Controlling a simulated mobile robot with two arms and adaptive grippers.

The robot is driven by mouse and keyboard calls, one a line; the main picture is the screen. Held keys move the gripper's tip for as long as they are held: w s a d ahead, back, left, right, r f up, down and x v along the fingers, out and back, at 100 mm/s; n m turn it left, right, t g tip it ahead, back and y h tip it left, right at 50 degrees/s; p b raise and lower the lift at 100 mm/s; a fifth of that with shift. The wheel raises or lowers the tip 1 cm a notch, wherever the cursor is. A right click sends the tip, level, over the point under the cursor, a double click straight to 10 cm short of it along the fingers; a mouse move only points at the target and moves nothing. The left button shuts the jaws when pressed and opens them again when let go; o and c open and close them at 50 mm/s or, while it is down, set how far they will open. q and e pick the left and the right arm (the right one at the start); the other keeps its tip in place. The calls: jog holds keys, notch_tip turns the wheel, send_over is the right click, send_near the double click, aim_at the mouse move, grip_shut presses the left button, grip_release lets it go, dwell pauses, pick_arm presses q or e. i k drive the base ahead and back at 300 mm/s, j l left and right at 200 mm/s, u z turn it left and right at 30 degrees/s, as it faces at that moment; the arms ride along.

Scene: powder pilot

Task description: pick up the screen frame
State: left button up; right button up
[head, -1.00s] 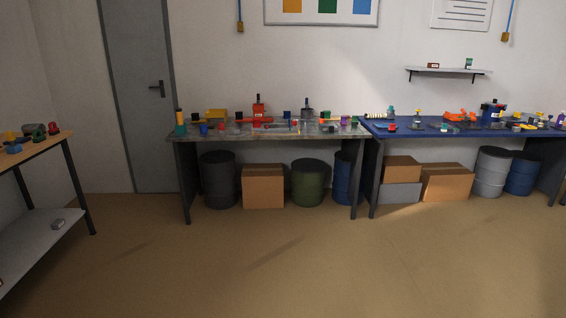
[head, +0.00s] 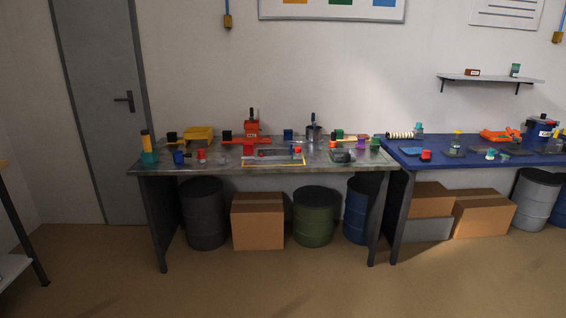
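What looks like the screen frame (head: 273,164) is a flat, thin rectangle with a pale yellow-orange rim. It lies near the front edge of the grey table (head: 215,169), in front of a red-orange device (head: 251,137). Small red and dark pieces show at or inside its outline; I cannot tell if they rest on it. Neither of my grippers is in view.
A blue table (head: 465,160) with several items adjoins on the right. Drums and a cardboard box (head: 257,220) stand under the grey table. A wooden-topped shelf unit's edge is at far left. The floor in front is clear.

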aim_at(249, 153)
jog(key=i, duration=1.9)
